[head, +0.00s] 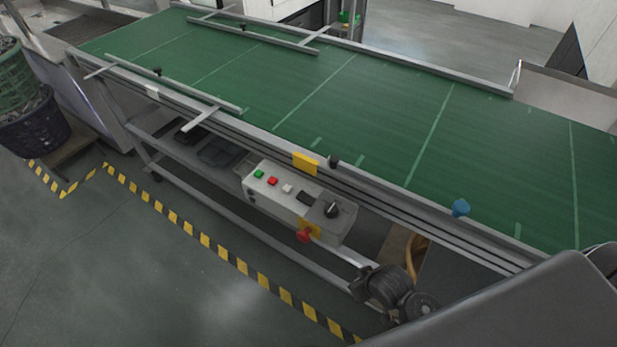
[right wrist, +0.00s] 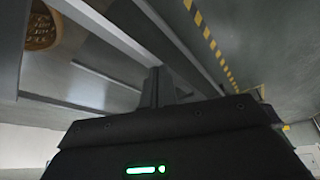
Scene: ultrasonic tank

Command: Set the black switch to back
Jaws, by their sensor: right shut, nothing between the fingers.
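The black switch (head: 332,209) is a dark rotary knob on top of the right end of a grey control box (head: 292,202), which is mounted on the near side of the conveyor. Its exact setting is too small to tell. My right gripper (right wrist: 160,86) shows in the right wrist view, with its fingers together and nothing seen between them. The switch does not show in that view. My right gripper is not seen in the head view, and my left gripper is in neither view.
Green, red and white buttons line the box, and a red emergency knob (head: 304,236) sticks out of its front. The green conveyor belt (head: 390,130) is empty above. A dark motor (head: 385,285) sits right of the box. Striped floor tape (head: 225,257) runs in front.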

